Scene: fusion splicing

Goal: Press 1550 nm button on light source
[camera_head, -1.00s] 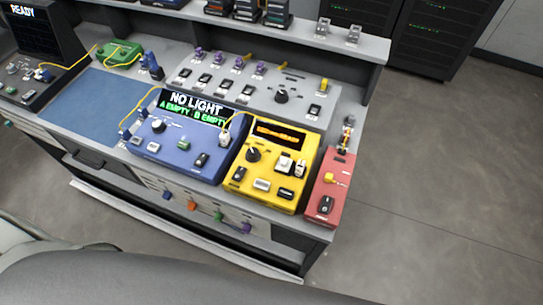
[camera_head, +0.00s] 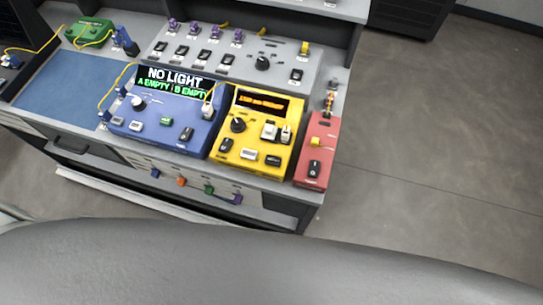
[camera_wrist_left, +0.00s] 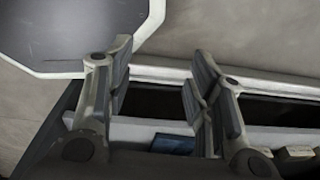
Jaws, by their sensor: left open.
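A yellow instrument (camera_head: 255,133) with an orange-lit display stands at the bench front, between a blue instrument and a red unit. It has a black knob (camera_head: 238,125), a white connector and several small buttons (camera_head: 249,154) along its front. The blue instrument (camera_head: 168,119) reads "NO LIGHT, A EMPTY, B EMPTY". I cannot read any 1550 nm label, so I cannot tell which button carries it. My left gripper (camera_wrist_left: 158,80) shows only in the left wrist view, open with nothing between its fingers. My right gripper is in neither view.
A red unit (camera_head: 317,151) stands at the bench's right end. A grey panel (camera_head: 240,66) with several switches lies behind the instruments. A yellow cable runs from the blue instrument to the yellow one. A blue mat (camera_head: 62,88) lies bare at left. The floor at right is clear.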

